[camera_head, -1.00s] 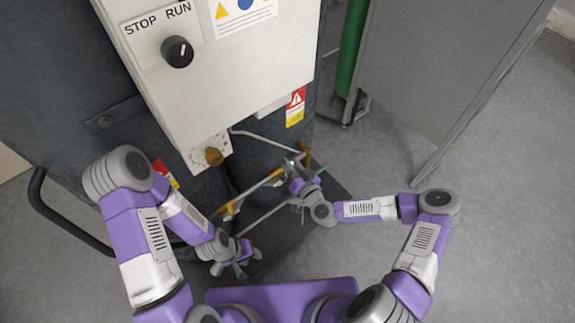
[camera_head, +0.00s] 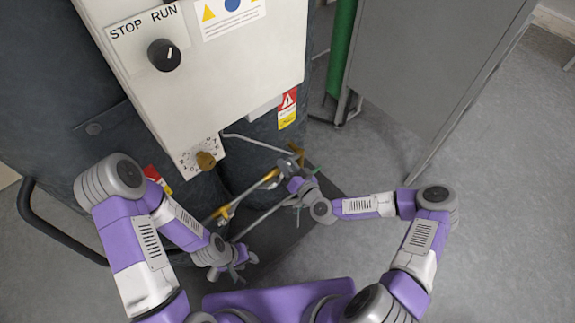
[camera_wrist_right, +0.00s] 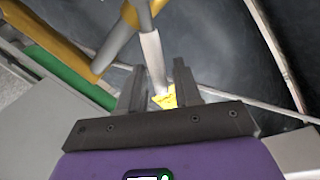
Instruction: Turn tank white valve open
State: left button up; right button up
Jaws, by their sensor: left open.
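Thin pipework with yellow-brass fittings (camera_head: 270,176) runs low in front of the dark tanks. I cannot make out a white valve for certain. My right gripper (camera_head: 300,190) is at the right end of the pipework, close to a brass fitting (camera_head: 297,151). A green handle (camera_wrist_right: 72,76) lies to the left there, beside a yellow fitting (camera_wrist_right: 62,38). My left gripper (camera_head: 234,272) is open and empty, below the pipework's left end.
A white control box (camera_head: 235,85) with a black STOP/RUN knob (camera_head: 164,55) and a brown dial knob (camera_head: 205,160) overhangs the pipework. A grey cabinet (camera_head: 430,80) and a green cylinder (camera_head: 340,50) stand at the back right. The floor (camera_head: 500,200) at right is clear.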

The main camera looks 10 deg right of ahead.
jog(key=shift+o, duration=0.4)
jog(key=shift+s, duration=0.1)
jog(key=shift+s+d, duration=0.15)
jog(key=shift+s, duration=0.1)
jog(key=p+v, duration=0.1)
jog(key=v, duration=0.5)
jog(key=shift+s+d+p, duration=0.2)
jog(key=shift+s+p, duration=0.15)
jog(key=shift+s, duration=0.05)
